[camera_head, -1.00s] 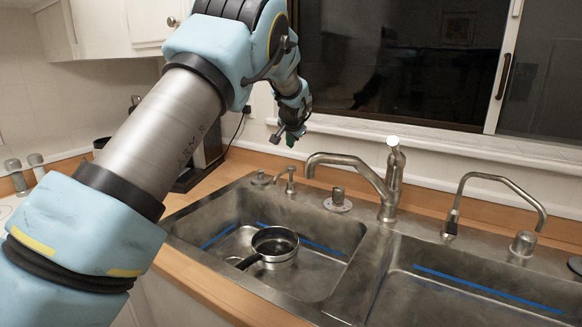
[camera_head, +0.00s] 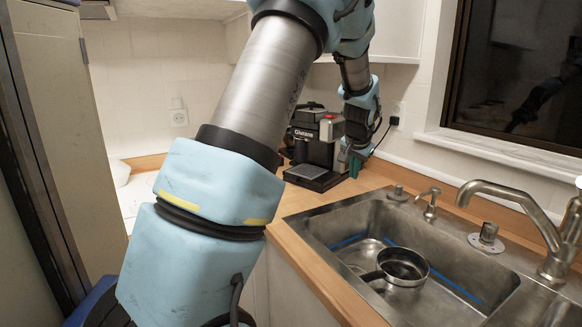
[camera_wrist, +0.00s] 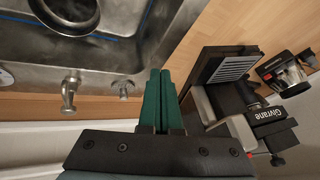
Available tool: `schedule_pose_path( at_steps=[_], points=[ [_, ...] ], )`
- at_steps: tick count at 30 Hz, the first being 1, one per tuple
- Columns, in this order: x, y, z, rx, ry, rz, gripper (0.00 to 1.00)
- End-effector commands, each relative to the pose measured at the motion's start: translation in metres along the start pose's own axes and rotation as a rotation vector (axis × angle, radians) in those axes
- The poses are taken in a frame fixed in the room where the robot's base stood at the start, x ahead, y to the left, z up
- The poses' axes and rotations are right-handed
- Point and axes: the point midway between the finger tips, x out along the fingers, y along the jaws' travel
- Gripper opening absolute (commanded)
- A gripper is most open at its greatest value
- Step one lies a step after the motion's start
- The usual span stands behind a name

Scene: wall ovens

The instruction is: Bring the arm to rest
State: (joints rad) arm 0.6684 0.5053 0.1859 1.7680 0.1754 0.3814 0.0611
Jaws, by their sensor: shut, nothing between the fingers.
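My arm reaches up and over the counter in the head view, with its end hanging down near the back corner. My gripper (camera_head: 353,166) is beside the coffee machine, with its green fingertips low over the counter. The wrist view shows the two green fingers of my gripper (camera_wrist: 160,75) side by side, shut, with nothing between them. They point toward the wooden counter between the sink and the machine. Whether the fingertips touch the counter cannot be told.
A black coffee machine (camera_head: 316,145) stands just left of my gripper; it also shows in the wrist view (camera_wrist: 240,105). A steel sink (camera_head: 335,226) with a pan (camera_head: 404,266) in it is at right. A tall cabinet (camera_head: 62,120) stands at left.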

Motion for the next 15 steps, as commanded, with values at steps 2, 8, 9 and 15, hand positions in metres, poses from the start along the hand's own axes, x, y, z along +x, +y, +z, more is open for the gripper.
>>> schedule_pose_path(
  at_steps=[2,8,9,15],
  points=[
    [-0.016,-0.028,0.055,-0.108,-0.063,0.013,0.0],
    [-0.059,-0.053,0.192,-0.351,-0.211,0.043,0.0],
    [-0.068,-0.052,0.217,-0.395,-0.238,0.048,0.0],
    [-0.105,-0.035,0.315,-0.564,-0.343,0.062,0.0]
  ],
)
